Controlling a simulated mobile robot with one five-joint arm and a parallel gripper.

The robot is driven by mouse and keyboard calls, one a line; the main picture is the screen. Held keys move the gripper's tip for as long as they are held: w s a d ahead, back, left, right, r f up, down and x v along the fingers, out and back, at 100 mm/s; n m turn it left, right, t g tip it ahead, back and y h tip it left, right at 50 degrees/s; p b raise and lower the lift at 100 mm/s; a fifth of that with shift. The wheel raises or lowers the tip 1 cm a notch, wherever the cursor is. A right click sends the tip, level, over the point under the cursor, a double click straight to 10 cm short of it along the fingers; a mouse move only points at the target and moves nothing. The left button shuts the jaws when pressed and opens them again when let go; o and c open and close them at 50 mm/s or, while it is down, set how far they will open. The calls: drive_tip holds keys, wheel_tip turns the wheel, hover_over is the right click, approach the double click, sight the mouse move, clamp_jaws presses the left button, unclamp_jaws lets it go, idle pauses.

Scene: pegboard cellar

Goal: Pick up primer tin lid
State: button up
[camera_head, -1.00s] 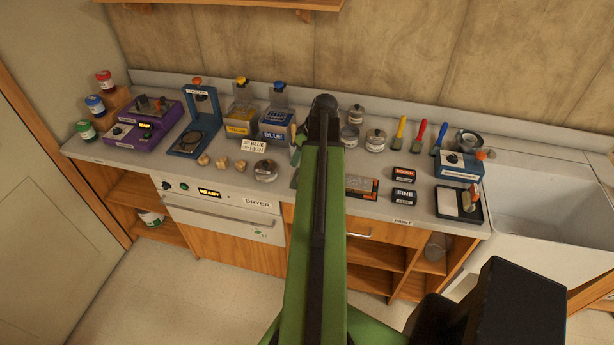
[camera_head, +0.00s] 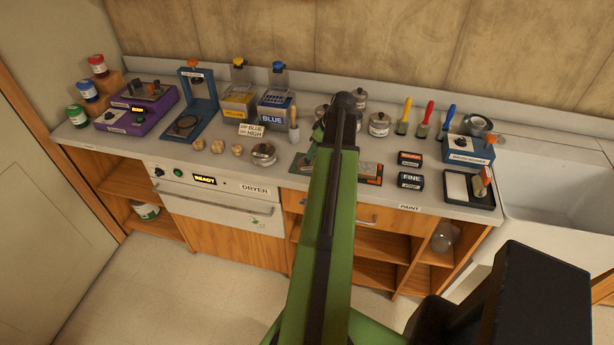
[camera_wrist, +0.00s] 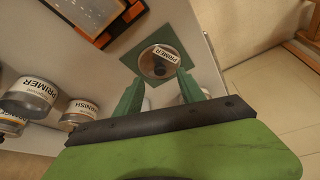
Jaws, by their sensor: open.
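The primer tin lid (camera_wrist: 159,61) is a round grey disc with a dark centre and a white PRIMER label. It lies on a square green mat (camera_wrist: 181,48) on the counter, ahead of my fingertips in the wrist view. My gripper (camera_wrist: 158,84) is open, its two green fingers apart with nothing held between them. The fingertips overlap the mat's near part in the picture; their height above it is unclear. In the head view, my arm hides the lid and most of the mat (camera_head: 300,166).
A primer tin (camera_wrist: 30,97) and a varnish tin (camera_wrist: 77,112) stand to the left in the wrist view. An orange-and-black frame (camera_wrist: 104,39) lies close to the mat. In the head view, a knobbed round tin (camera_head: 263,154) and wooden knobs stand left; brushes and a sink (camera_head: 560,190) are right.

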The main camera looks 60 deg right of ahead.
sight(308, 162)
drive_tip(key=shift+w+f, duration=0.2)
drive_tip(key=shift+f, duration=0.4)
drive_tip(key=shift+r, duration=0.1)
drive_tip(key=b+x, duration=0.5)
drive_tip(key=shift+w+d, duration=0.1)
drive_tip(key=shift+w, duration=0.05)
clamp_jaws()
